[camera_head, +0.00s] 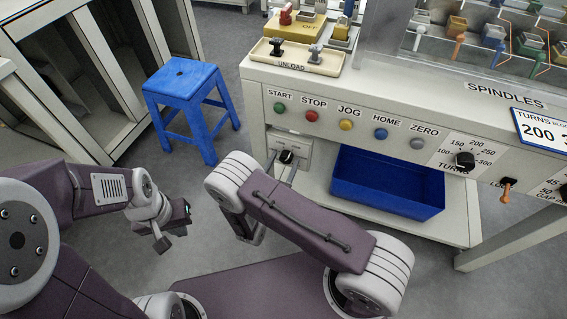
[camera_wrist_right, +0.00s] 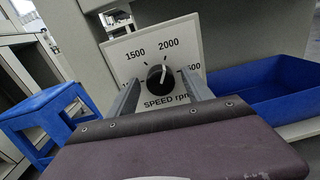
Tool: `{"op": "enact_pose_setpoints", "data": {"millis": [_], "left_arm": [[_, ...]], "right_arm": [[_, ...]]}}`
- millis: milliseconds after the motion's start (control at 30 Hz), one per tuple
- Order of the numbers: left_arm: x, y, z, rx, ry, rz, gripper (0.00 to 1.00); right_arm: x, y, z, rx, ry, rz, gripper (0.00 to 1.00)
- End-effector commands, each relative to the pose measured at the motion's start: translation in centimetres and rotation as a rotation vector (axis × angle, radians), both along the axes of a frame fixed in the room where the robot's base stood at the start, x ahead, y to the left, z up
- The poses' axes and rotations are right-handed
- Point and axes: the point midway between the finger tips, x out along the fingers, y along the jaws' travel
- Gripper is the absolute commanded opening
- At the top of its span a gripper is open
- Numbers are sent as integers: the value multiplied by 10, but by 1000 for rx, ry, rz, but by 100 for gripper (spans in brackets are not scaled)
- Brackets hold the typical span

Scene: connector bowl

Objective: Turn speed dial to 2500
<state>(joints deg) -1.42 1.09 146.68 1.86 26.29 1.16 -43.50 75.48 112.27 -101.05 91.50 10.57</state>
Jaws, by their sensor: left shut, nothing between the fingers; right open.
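The speed dial (camera_wrist_right: 157,77) is a round black knob on a white plate (camera_wrist_right: 190,48) marked "SPEED rpm". Its white pointer line points up and slightly right, towards the 2000 mark. The 2500 label is partly hidden by the right finger. In the head view the dial (camera_head: 287,156) shows small on the bench front, below the button row. My right gripper (camera_wrist_right: 160,80) is open, with one finger on each side of the dial; I cannot tell whether they touch it. My left gripper (camera_head: 174,229) is shut and empty, over the floor at left.
A blue bin (camera_head: 388,181) sits on the shelf right of the speed dial. A blue stool (camera_head: 181,84) stands on the floor at left. Above are several coloured buttons (camera_head: 346,125) and a TURNS dial (camera_head: 465,160). Floor around the left gripper is clear.

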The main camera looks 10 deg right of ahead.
Motion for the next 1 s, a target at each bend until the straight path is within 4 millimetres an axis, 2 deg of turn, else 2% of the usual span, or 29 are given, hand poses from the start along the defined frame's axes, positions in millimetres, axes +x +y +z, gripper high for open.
{"op": "enact_pose_setpoints", "data": {"millis": [33, 200, 233, 567, 1000], "left_arm": [[0, 0, 0, 0, 0, 0, 0], [0, 0, 0, 0, 0, 0, 0], [0, 0, 0, 0, 0, 0, 0], [0, 0, 3, 0, 0, 0, 0], [0, 0, 19, 0, 0, 0, 0]], "right_arm": [[0, 0, 0, 0, 0, 0, 54], [0, 0, 0, 0, 0, 0, 6], [0, 0, 0, 0, 0, 0, 0], [0, 0, 1, 41, -28, -1, 0], [-1, -1, 2, 330, -222, 0, 0]]}}
